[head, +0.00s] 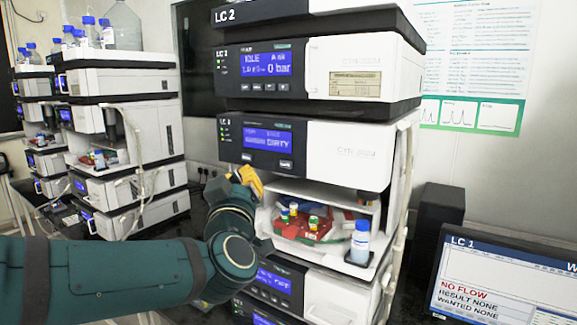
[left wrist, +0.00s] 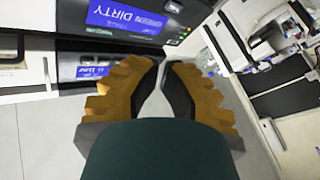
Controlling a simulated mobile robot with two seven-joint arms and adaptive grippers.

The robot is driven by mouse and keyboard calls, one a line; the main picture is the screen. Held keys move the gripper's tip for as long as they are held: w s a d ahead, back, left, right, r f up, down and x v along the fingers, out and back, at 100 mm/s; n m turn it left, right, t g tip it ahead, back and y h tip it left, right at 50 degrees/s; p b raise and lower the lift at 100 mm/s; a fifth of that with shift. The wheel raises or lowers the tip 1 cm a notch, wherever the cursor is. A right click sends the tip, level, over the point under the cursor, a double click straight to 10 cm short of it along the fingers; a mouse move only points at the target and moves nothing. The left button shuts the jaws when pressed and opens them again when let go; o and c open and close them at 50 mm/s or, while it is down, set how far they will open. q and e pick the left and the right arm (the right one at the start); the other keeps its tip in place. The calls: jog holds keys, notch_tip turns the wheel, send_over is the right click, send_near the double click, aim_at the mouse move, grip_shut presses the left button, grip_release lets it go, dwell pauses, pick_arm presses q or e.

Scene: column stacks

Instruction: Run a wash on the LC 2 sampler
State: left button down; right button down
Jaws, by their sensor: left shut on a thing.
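The LC 2 sampler (head: 346,152) is the white and dark module below the pump in the head view. Its blue display (head: 268,139) reads DIRTY; it also shows in the left wrist view (left wrist: 125,18). Two small buttons (head: 285,164) sit under the display. Its open bay (head: 340,192) holds a red tray (head: 303,232) with several vials and a blue-capped bottle (head: 360,243). My left gripper (left wrist: 164,64) has its yellow fingers drawn together just below the sampler's front panel. What lies between the tips is too hidden to name. My right gripper is out of view.
The LC 2 pump (head: 358,68) above reads IDLE. Another instrument stack (head: 125,75) with bottles on top stands at the left. A monitor (head: 500,275) labelled LC 1 shows NO FLOW at the right. More LC 2 modules (head: 330,295) lie below the bay.

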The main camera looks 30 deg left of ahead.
pick_arm(q)
send_near(273, 157)
jog(key=w+a+r, duration=0.1)
jog(key=w+a, duration=0.1)
jog(key=a, duration=0.1)
jog(key=shift+w+a+r+p, duration=0.15)
jog(key=shift+w+p, duration=0.15)
jog(key=shift+w, duration=0.35)
jog(key=shift+w, duration=0.15)
dwell(1.2)
jog(key=shift+w, duration=0.35)
jog(key=shift+w, duration=0.35)
dwell(0.7)
jog(key=shift+s, duration=0.15)
jog(key=shift+s+b, duration=0.4)
jog(key=shift+s, duration=0.3)
jog(key=shift+s, duration=0.1)
